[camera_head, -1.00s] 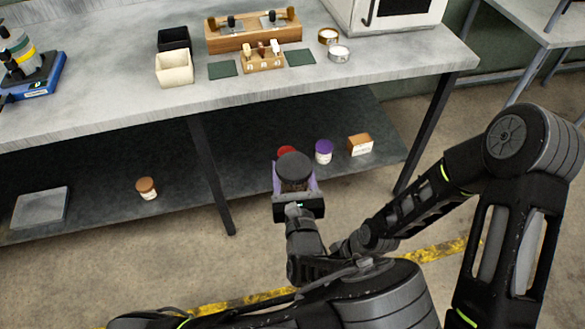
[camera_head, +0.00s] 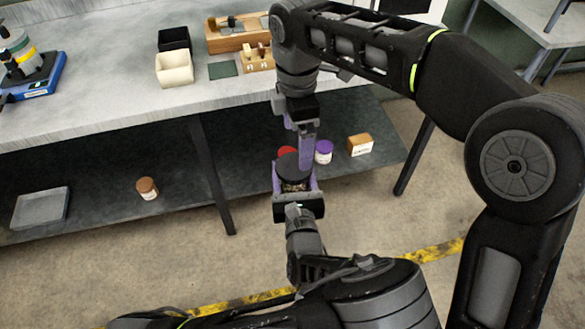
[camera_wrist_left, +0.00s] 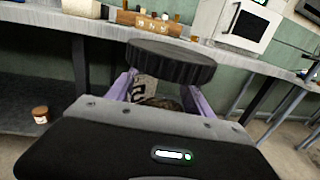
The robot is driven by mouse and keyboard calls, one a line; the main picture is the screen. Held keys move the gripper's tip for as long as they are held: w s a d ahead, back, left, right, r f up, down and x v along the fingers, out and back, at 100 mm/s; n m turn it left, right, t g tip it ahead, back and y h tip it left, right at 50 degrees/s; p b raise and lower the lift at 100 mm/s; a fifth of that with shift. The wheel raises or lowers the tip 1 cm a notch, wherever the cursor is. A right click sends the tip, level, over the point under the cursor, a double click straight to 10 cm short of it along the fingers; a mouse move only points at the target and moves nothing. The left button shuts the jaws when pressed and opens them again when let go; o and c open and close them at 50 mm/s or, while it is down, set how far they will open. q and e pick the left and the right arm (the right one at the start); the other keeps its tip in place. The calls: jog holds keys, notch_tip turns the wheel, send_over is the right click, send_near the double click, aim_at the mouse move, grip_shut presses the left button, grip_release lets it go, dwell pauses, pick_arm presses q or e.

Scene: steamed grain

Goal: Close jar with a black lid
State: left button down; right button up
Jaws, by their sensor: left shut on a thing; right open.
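The jar (camera_head: 294,187) is held upright in front of the table by my left gripper (camera_head: 297,190), which is shut on its body. The wide black lid (camera_head: 291,169) sits on top of the jar. In the left wrist view the lid (camera_wrist_left: 170,63) hides most of the jar (camera_wrist_left: 158,95) below it; I cannot tell whether it is tightened. My right gripper (camera_head: 298,145) is open, fingers pointing down just above and behind the lid. One purple finger overlaps the lid's far edge in the picture; I cannot tell whether it touches.
The lower shelf (camera_head: 90,185) holds a red-lidded jar (camera_head: 286,152), a purple-lidded jar (camera_head: 323,151), a small wooden box (camera_head: 360,145), a brown-lidded jar (camera_head: 147,188) and a grey tray (camera_head: 40,208). The worktop (camera_head: 110,95) lies behind my grippers. A table leg (camera_head: 212,180) stands to the left.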

aim_at(294, 165)
jog(key=shift+s+a+r, duration=0.1)
jog(key=shift+a+r, duration=0.2)
jog(key=shift+f, duration=0.2)
jog(key=shift+f, duration=3.9)
